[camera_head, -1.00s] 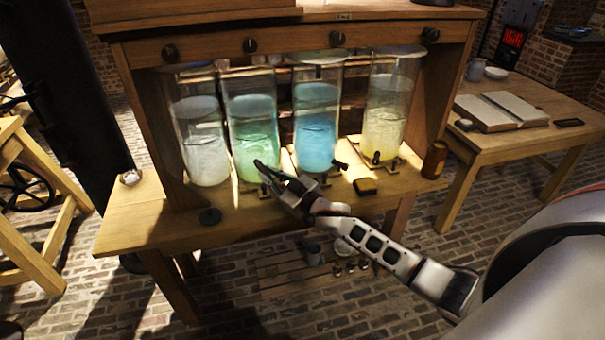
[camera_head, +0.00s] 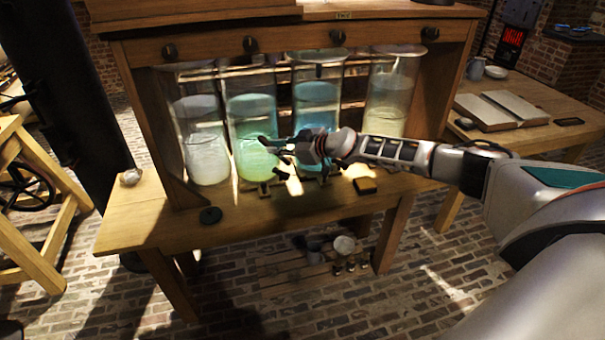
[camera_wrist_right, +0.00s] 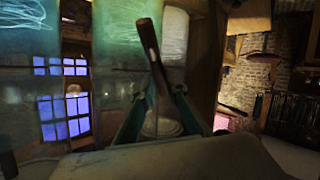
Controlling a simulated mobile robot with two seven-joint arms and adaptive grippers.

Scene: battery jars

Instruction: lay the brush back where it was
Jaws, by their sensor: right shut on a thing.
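My right gripper (camera_head: 272,147) is in front of the green jar (camera_head: 255,150) and the blue jar (camera_head: 314,95), above the wooden bench (camera_head: 130,225). In the right wrist view the gripper (camera_wrist_right: 158,103) is shut on the brush (camera_wrist_right: 149,45). The brush has a dark brown handle pointing up in that picture, and its lower part lies between the fingers. In the head view the brush is too small and dark to make out clearly. My left gripper does not show.
A cloudy white jar (camera_head: 203,150) stands at left and a pale yellow jar (camera_head: 388,95) at right, partly behind my arm.

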